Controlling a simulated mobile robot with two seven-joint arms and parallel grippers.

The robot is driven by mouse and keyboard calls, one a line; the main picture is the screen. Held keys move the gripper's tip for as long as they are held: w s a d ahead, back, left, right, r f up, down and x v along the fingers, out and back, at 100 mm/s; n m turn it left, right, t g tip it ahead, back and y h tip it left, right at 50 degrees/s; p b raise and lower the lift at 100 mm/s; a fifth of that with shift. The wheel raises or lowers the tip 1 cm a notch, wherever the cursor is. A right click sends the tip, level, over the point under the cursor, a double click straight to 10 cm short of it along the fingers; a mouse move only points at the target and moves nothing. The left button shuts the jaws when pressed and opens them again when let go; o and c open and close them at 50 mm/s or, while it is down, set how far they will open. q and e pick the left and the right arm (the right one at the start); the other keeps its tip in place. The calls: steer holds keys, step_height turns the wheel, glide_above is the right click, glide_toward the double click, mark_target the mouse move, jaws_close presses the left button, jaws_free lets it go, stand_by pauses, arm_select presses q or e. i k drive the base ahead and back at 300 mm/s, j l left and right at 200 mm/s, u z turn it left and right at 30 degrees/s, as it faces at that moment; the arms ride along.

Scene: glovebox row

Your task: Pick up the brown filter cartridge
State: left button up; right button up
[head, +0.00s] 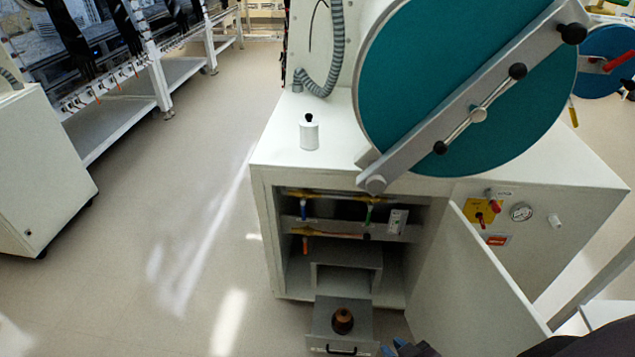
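The brown filter cartridge (342,320) is a short, dark brown, round piece with a narrower top. It stands upright in the grey pulled-out drawer (318,315) at the bottom of the cabinet. My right gripper (392,347) shows at the bottom edge, just right of the drawer, and is partly cut off. Its two blue fingertips are apart with nothing seen between them. It is clear of the cartridge. My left gripper is not in view.
The white cabinet (270,160) has an open door (470,290) right of the drawer. Inside are pipes with coloured valve handles (303,209). A large teal round hatch (425,65) and a white canister (309,134) are above.

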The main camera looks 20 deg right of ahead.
mark_target(343, 316)
steer(key=k+j+z, duration=0.15)
steer(key=z, duration=0.2)
steer(key=k+j+z, duration=0.15)
steer(key=z, duration=0.2)
steer(key=k+z, duration=0.3)
steer(key=j+z, duration=0.15)
steer(key=z, duration=0.35)
steer(key=i+j+z, duration=0.1)
steer(key=j+z, duration=0.15)
steer(key=j, duration=0.15)
steer(key=j+z, duration=0.2)
steer(key=j, duration=0.2)
steer(key=j+z, duration=0.25)
steer(key=j, duration=0.6)
steer(key=j+z, duration=0.2)
steer(key=j, duration=1.55)
steer(key=k, duration=0.05)
